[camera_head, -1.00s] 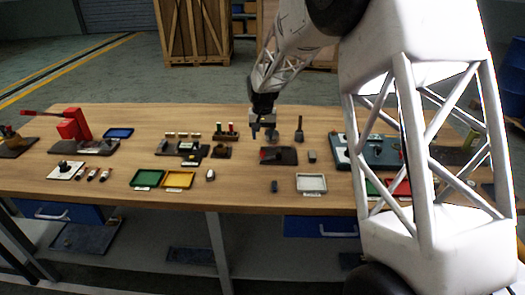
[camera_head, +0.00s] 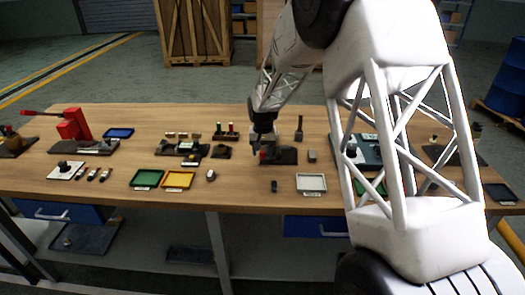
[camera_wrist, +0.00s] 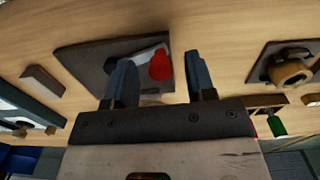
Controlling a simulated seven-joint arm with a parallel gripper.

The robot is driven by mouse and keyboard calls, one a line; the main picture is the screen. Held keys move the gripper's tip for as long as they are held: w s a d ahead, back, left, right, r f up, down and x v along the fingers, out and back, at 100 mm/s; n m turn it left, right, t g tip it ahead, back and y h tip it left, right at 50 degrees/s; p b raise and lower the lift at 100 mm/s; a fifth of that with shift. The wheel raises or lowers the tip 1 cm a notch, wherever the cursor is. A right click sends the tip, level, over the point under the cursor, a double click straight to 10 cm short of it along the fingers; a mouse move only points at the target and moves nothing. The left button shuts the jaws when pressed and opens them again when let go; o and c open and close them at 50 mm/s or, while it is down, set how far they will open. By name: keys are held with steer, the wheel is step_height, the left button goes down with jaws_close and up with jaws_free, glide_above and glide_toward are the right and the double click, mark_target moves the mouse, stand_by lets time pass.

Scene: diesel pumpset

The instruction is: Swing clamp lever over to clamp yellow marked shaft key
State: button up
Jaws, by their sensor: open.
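A dark base plate (camera_head: 287,155) lies on the workbench, and it also shows in the wrist view (camera_wrist: 80,60). On it is a clamp lever (camera_wrist: 145,55) with a pale arm and a red knob (camera_wrist: 160,66). The red part also shows in the head view (camera_head: 263,155). My gripper (camera_head: 263,146) is open and low over the left part of the plate. In the wrist view my gripper (camera_wrist: 158,58) has its two fingers apart, with the red knob seen between them. I cannot make out the yellow marked shaft key.
A small grey block (camera_head: 312,156) lies right of the plate. A fixture with a brass-coloured ring (camera_wrist: 290,71) stands nearby. Green (camera_head: 147,178), yellow (camera_head: 178,180) and white (camera_head: 311,183) trays lie toward the front edge.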

jaws_close()
steer(key=shift+s, duration=0.15)
stand_by(0.4)
steer(key=shift+s+d+n, duration=0.2)
steer(key=shift+s+n, duration=0.2)
steer(key=shift+n, duration=0.4)
steer(key=shift+s+d+n, duration=0.2)
steer(key=shift+s+n, duration=0.15)
steer(key=shift+n, duration=0.45)
steer(key=n, duration=0.1)
steer(key=s+d+n, duration=0.1)
steer(key=n, duration=0.1)
steer(key=shift+s+d+n, duration=0.2)
steer(key=shift+s+n, duration=0.05)
steer(key=shift+n, duration=0.05)
steer(key=d+n, duration=0.1)
steer(key=s+n, duration=0.1)
steer(key=n, duration=0.1)
steer(key=shift+d+n, duration=0.3)
steer(key=shift+d, duration=0.1)
steer(key=shift+s+d+n, duration=0.1)
steer(key=shift+d+n, duration=0.35)
steer(key=shift+n, duration=0.35)
steer(key=shift+s+d+n, duration=0.1)
steer(key=shift+d+n, duration=0.3)
steer(key=shift+n, duration=0.4)
